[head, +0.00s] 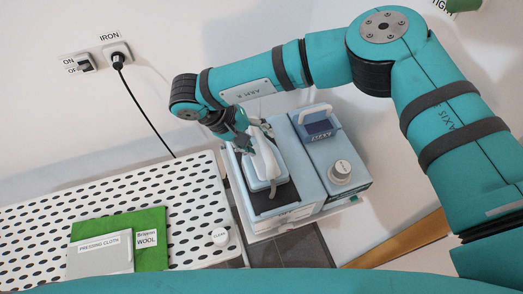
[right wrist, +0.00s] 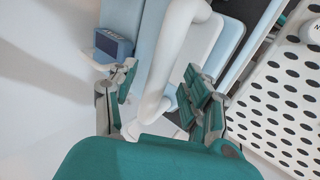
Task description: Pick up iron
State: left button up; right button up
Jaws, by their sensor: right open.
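The iron (head: 264,164) is white and light blue and sits on the dark rest of a blue steam station (head: 345,180), to the right of the ironing board. In the right wrist view, the iron's white handle (right wrist: 172,60) runs between the fingers of my right gripper (right wrist: 157,92). The fingers are open, one on each side of the handle, with visible gaps. In the head view the right gripper (head: 238,138) is at the iron's upper left end and partly covers it. My left gripper is not in view.
A white perforated ironing board (head: 190,200) lies on the left, with a green wool cloth (head: 150,222), a grey pressing cloth (head: 98,262) and a white round cap (head: 220,237). A wall socket (head: 117,54) with a black cord and an on/off switch (head: 84,63) are on the wall behind.

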jog(key=shift+x, duration=1.1)
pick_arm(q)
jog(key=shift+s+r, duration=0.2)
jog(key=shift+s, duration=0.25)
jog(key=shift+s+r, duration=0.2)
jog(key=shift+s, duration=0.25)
pick_arm(e)
jog(key=shift+r, duration=0.1)
jog(key=c, duration=0.9)
grip_shut()
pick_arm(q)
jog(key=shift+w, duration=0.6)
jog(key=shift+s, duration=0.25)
pick_arm(e)
jog(key=shift+w+r, duration=0.1)
